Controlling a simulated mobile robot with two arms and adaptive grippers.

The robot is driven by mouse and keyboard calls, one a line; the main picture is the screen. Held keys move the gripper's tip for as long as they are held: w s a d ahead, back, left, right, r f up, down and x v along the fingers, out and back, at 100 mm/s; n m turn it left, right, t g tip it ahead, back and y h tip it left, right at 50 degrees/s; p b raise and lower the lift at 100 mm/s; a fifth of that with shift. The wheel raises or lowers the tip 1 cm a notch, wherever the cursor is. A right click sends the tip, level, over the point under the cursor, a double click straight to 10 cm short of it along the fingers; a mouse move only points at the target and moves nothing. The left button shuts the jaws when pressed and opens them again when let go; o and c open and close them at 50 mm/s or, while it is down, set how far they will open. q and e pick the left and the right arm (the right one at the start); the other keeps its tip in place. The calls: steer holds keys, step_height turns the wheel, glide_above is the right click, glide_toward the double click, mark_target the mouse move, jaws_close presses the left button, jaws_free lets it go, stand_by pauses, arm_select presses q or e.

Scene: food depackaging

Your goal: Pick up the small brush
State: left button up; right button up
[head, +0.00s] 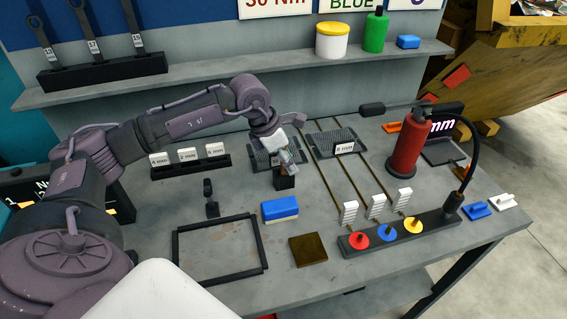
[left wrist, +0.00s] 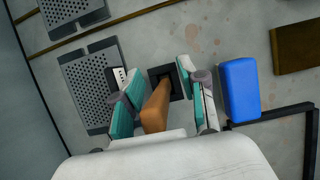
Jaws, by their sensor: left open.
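A brown wooden handle (left wrist: 155,108), which looks like the small brush's, stands in a square black holder (left wrist: 178,84) in the left wrist view. My left gripper (left wrist: 158,82) is open, with its teal-padded fingers on either side of the handle. I see no clear contact between pads and handle. In the head view the left gripper (head: 288,162) is just above the black holder (head: 285,181) and hides the handle. The brush's lower end is out of sight in the holder. My right gripper is not in view.
A blue sponge-like block (head: 280,209) lies close to the holder; a black frame (head: 176,264) is front left. Perforated plates (head: 334,143) lie behind. A red extinguisher (head: 408,146) and a peg rail (head: 403,235) stand to the right. A shelf (head: 215,85) runs along the back.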

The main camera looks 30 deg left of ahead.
arm_select(q)
jaws_close()
steer(key=shift+r, duration=0.15)
steer(key=shift+r+p, duration=0.3)
steer(key=s+d+r+p, duration=0.5)
steer(key=d+r, duration=0.5)
steer(key=shift+s+d, duration=0.15)
steer(key=shift+d, duration=0.1)
